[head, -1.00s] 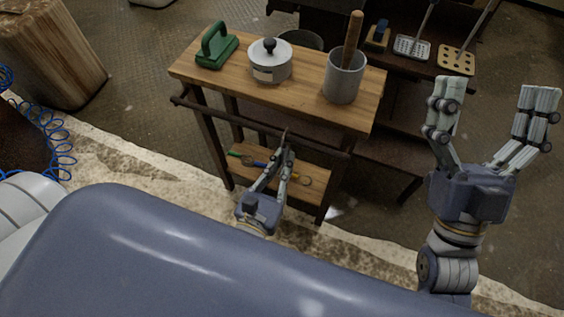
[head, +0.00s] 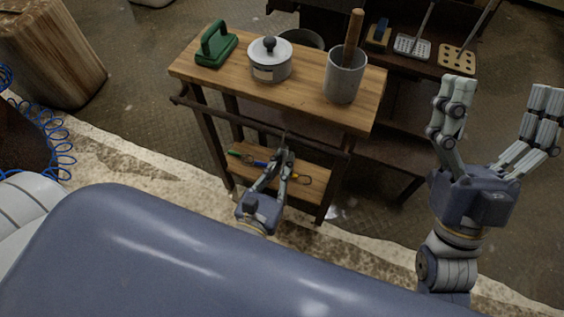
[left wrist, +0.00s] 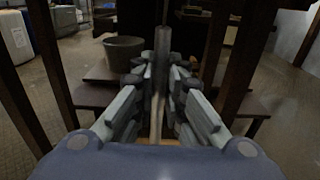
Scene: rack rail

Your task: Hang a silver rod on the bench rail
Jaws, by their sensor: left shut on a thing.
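The wooden-topped bench (head: 208,85) has a dark rail (head: 225,121) along its near side. My left gripper (head: 284,156) is at the rail, in front of the lower shelf, with its fingers shut on a slim silver-grey rod (head: 285,139). In the left wrist view the rod (left wrist: 162,48) stands nearly upright between the fingers (left wrist: 160,82). Its upper end is close to the rail in the head view; I cannot tell if it touches. My right gripper (head: 500,92) is open and empty, to the right of the bench.
On the bench top are a green-handled tool (head: 216,48), a lidded pot (head: 270,64) and a grey canister (head: 344,78) with a wooden handle in it. The lower shelf (head: 308,188) holds several tools with coloured handles. A dark side table with utensils stands behind right.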

